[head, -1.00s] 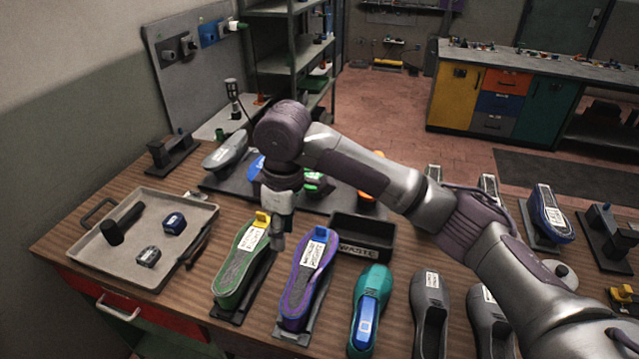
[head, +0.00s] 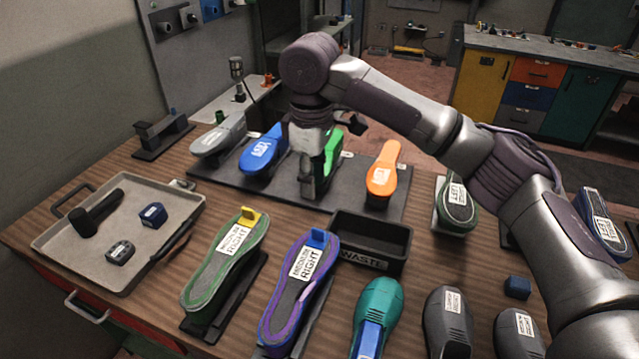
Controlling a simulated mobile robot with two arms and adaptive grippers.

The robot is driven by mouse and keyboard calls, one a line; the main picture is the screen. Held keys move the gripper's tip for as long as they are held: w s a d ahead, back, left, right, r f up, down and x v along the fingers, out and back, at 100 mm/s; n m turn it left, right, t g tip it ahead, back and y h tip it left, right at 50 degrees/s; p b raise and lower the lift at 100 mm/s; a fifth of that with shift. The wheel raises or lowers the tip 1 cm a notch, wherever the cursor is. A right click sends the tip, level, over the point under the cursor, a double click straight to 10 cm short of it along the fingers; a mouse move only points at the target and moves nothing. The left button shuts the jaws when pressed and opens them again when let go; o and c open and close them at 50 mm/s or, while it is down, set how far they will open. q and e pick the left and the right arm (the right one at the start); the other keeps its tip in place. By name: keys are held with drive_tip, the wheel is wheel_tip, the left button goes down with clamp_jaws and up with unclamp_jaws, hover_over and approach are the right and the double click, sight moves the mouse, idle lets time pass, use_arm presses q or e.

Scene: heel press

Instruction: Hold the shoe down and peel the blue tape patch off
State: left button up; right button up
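A teal shoe (head: 381,298) lies at the bottom edge of the head view, partly cut off. A blue patch (head: 368,340) sits on its upper side. My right gripper (head: 309,192) points down over the dark mat at the back, in front of and beside a green shoe form (head: 333,152), well away from the teal shoe. Its fingers are seen edge-on, so I cannot tell whether they are open or whether they touch the green form. My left gripper is not in view.
A black WASTE bin (head: 398,250) stands behind the teal shoe. Two upturned soles, green (head: 203,280) and purple (head: 272,318), stand to its left; grey shoes (head: 452,328) to its right. A tray (head: 172,250) with a hammer is far left. A blue block (head: 517,287) lies at right.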

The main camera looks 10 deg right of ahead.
sight(315, 229)
use_arm(q)
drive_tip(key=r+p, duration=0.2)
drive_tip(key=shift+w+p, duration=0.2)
drive_tip(key=shift+p, duration=0.2)
use_arm(e)
drive_tip(key=f, duration=1.5)
drive_tip(key=shift+w+d, duration=0.25)
drive_tip(key=shift+w, duration=0.1)
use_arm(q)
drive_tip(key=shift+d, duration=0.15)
use_arm(e)
drive_tip(key=shift+r, duration=0.1)
clamp_jaws()
